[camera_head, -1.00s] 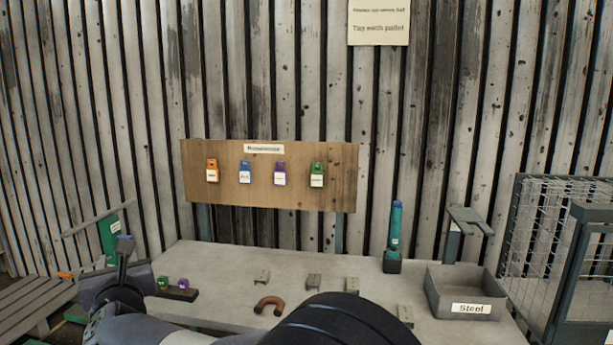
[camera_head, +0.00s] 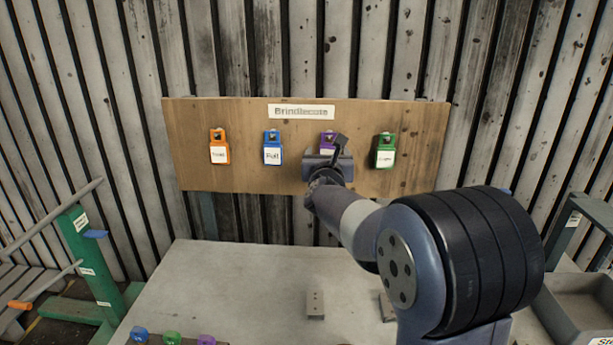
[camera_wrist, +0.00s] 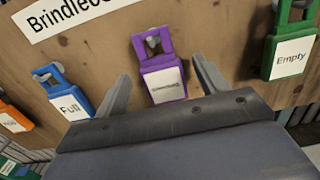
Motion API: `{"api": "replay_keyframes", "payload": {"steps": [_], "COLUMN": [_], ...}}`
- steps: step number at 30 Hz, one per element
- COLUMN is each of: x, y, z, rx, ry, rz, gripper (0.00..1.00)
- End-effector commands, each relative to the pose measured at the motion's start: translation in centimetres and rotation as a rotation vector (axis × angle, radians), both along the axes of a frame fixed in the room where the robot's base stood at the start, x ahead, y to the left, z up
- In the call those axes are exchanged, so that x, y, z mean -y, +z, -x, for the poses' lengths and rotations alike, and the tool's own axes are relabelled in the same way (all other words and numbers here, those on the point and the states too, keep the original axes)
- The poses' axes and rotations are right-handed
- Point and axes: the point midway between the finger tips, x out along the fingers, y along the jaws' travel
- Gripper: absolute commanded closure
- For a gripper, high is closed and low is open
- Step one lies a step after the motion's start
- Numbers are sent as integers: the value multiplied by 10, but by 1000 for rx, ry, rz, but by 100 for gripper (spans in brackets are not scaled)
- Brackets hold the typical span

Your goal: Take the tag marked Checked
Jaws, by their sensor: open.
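Tags hang on pegs on a wooden board. I cannot read Checked on any of them. The blue tag (camera_wrist: 70,92) reads Full and the green tag (camera_wrist: 289,45) reads Empty in the wrist view. The purple tag (camera_wrist: 158,65) has a white label too blurred to read. The orange tag (camera_head: 219,147) at the far left also has an unclear label. My gripper (camera_wrist: 161,72) is open and empty, with its fingers on either side of the purple tag in the picture. In the head view my gripper (camera_head: 335,150) partly hides that tag. I cannot tell the remaining gap.
The board (camera_head: 250,182) carries a Brindlecote-like sign (camera_head: 301,111). Below is a grey bench (camera_head: 240,285) with small metal blocks and small coloured items at its front left. A grey bin (camera_head: 580,300) stands at right and a green frame (camera_head: 90,260) at left.

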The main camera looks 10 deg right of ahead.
Motion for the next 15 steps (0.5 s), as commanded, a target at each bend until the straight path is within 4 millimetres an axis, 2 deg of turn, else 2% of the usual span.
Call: {"api": "replay_keyframes", "payload": {"steps": [4,12,15], "x": [2,2,2], "y": [1,0,0], "z": [-7,-8,-8], "rx": [1,0,0], "ry": [0,0,0], "rz": [0,0,0], "gripper": [31,31,37]}}
